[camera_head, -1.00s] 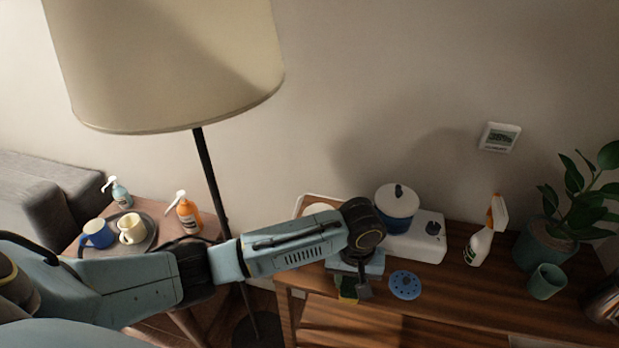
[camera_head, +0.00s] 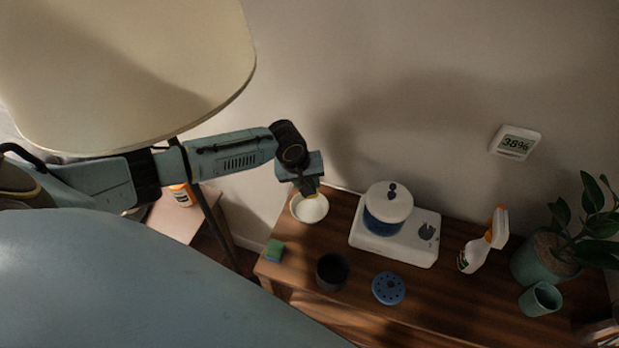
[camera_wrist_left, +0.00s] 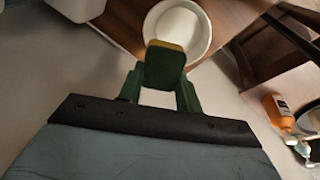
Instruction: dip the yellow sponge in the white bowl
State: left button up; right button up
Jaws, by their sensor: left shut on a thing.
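My left gripper (camera_head: 309,188) is shut on the yellow sponge (camera_wrist_left: 167,62), whose yellow edge and dark green face show between the fingers in the left wrist view. In the head view only a little yellow shows, at the far rim of the white bowl (camera_head: 309,209). The bowl stands at the table's left end and also shows in the left wrist view (camera_wrist_left: 189,13), partly hidden by the sponge. I cannot tell whether the sponge touches the bowl. My right gripper is not in view.
On the wooden table (camera_head: 430,292) are a green-and-blue sponge (camera_head: 274,250), a dark cup (camera_head: 332,271), a blue perforated disc (camera_head: 388,288), a white device (camera_head: 415,243) with a lidded blue pot (camera_head: 386,212), and a spray bottle (camera_head: 482,242). A lamp shade (camera_head: 120,70) hangs over the arm.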

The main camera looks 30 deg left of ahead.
pick_arm(q)
jog(key=shift+s+f+b, duration=0.1)
jog(key=shift+f+b, duration=0.5)
notch_tip(320, 180, down, 4)
jog(key=b, duration=0.4)
jog(key=shift+r, duration=0.2)
jog(key=shift+f+b, duration=0.3)
jog(key=shift+f, duration=0.05)
jog(key=shift+f+b, duration=0.35)
jog(key=shift+f, duration=1.05)
notch_tip(320, 180, up, 7)
jog(key=p, duration=0.8)
jog(key=shift+f, duration=0.15)
dwell(0.4)
